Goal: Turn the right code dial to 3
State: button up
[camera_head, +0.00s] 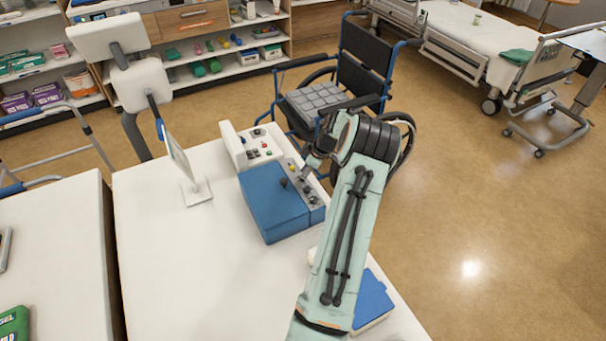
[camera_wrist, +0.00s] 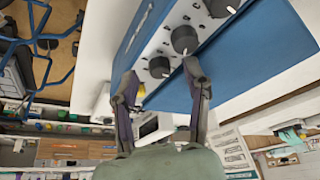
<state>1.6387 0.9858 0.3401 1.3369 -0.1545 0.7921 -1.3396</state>
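A blue box (camera_head: 272,203) stands on the white table. A grey panel strip with dark round dials and small marks runs along its right side. In the wrist view the panel (camera_wrist: 173,25) carries a near dial (camera_wrist: 159,67), a middle dial (camera_wrist: 185,40) and a third dial (camera_wrist: 220,5) at the top edge. My gripper (camera_wrist: 160,76) is open, its fingers apart on either side of the near dial. I cannot tell whether they touch it. In the head view my gripper (camera_head: 312,166) is over the strip's far end, partly hidden by my arm. The dial numbers are unreadable.
A white control box (camera_head: 250,148) with coloured buttons stands just behind the blue box. A tablet on a stand (camera_head: 187,175) is to the left. A blue-lidded box (camera_head: 372,300) is at the front right. A wheelchair (camera_head: 345,85) stands beyond the table. The table's (camera_head: 190,275) front left is clear.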

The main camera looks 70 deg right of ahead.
grip_shut()
jog(key=m+h, duration=0.1)
jog(key=m, duration=0.3)
jog(key=shift+a+m+g+h, duration=0.2)
jog(key=shift+m+g+h, duration=0.1)
jog(key=shift+h, duration=0.1)
jog(key=m, duration=0.2)
jog(key=m+g+h, duration=0.1)
jog(key=m, duration=0.1)
jog(key=shift+w+a+m, duration=0.1)
jog(key=shift+w+m, duration=0.05)
jog(key=shift+m, duration=0.15)
jog(key=shift+h, duration=0.3)
jog(key=shift+o, duration=0.3)
grip_release()
